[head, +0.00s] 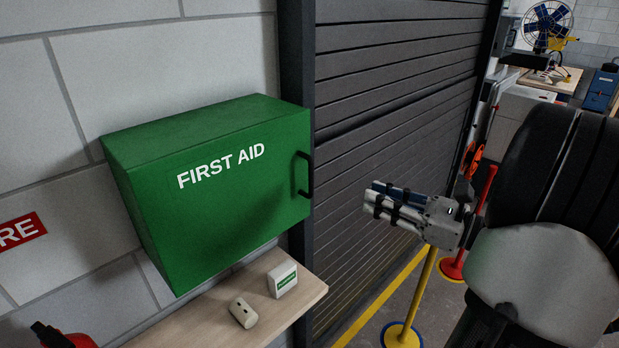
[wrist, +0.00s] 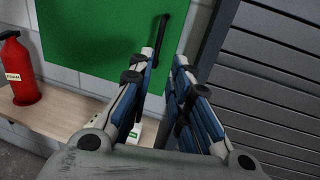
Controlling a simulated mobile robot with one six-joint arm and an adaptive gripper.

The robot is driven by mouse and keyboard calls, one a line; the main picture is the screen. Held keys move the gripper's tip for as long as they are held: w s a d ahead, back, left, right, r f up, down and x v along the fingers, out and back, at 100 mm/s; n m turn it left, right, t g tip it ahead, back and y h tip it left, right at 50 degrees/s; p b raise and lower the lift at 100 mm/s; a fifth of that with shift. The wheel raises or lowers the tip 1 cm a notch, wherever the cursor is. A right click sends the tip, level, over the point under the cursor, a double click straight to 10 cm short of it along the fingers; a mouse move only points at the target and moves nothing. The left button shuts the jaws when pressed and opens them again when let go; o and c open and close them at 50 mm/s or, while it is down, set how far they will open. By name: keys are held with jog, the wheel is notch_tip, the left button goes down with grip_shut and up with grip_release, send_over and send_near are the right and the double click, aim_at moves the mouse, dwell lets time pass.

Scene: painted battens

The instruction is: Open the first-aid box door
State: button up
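The green first-aid box (head: 190,215) is mounted on the wall at the left of the head view. Its door, lettered FIRST AID, is shut. A black bar handle (head: 303,174) stands upright near the door's right edge. My gripper (head: 372,198) is to the right of the handle and apart from it, its fingers pointing left toward the box. In the wrist view the fingers are spread with an empty gap between them (wrist: 163,60). The handle (wrist: 162,38) shows beyond the fingertips, close to the left one in the picture. The green door (wrist: 105,35) fills the upper left there.
Below the box is a wooden shelf (head: 185,328) with a small white-and-green box (head: 283,279) and a beige object (head: 243,312). A red extinguisher (wrist: 18,70) stands at the left. A grey slatted shutter (head: 400,90) and a post with a yellow base (head: 401,336) are on the right.

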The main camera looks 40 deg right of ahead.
aim_at(311, 193)
jog(key=b+x, duration=0.3)
jog(key=x, duration=1.3)
jog(key=shift+w+f, duration=0.1)
jog(key=shift+c, duration=0.4)
grip_shut()
